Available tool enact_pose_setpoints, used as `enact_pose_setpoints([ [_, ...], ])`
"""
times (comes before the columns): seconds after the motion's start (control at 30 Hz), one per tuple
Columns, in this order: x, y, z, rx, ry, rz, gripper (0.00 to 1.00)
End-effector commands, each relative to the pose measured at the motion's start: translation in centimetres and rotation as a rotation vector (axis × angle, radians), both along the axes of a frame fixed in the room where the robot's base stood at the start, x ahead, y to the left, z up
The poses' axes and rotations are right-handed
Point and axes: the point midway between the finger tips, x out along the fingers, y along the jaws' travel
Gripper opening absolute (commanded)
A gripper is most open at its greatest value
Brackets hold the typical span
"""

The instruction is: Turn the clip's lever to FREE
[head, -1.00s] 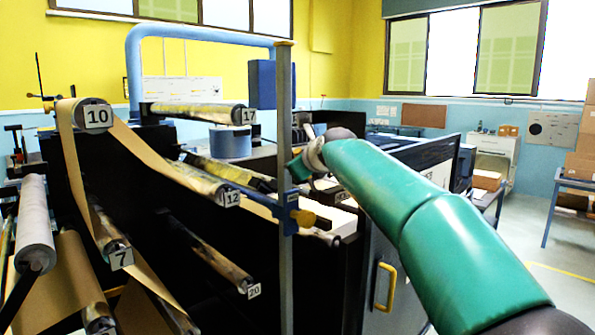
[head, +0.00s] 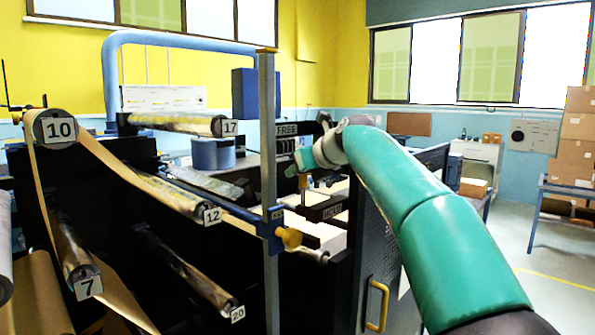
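A black FREE label (head: 287,128) stands behind the tall post, left of my gripper in the picture. My gripper (head: 298,167) is at the end of the green arm, beside these parts.
A grey upright post (head: 267,150) with a blue bracket (head: 270,228) and yellow knob (head: 290,238) stands in front of my gripper. Numbered rollers, such as roller 12 (head: 175,195), and brown paper web (head: 115,155) fill the left. Open floor (head: 545,262) lies at right.

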Motion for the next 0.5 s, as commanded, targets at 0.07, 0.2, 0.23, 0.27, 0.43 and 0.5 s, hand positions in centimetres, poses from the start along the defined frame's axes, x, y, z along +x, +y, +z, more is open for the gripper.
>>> enact_pose_setpoints([
  [0.07,0.12,-0.17,-0.05,0.003,0.001,-0.004,0.0],
  [0.2,0.2,-0.2,-0.1,0.002,0.002,-0.005,0.0],
  [0.23,0.23,-0.2,-0.11,0.002,0.003,-0.005,0.0],
  [0.27,0.25,-0.2,-0.13,0.002,0.003,-0.005,0.0],
  [0.43,0.37,-0.16,-0.15,0.002,0.004,-0.004,0.41],
  [0.5,0.41,-0.13,-0.15,0.001,0.003,-0.004,0.41],
])
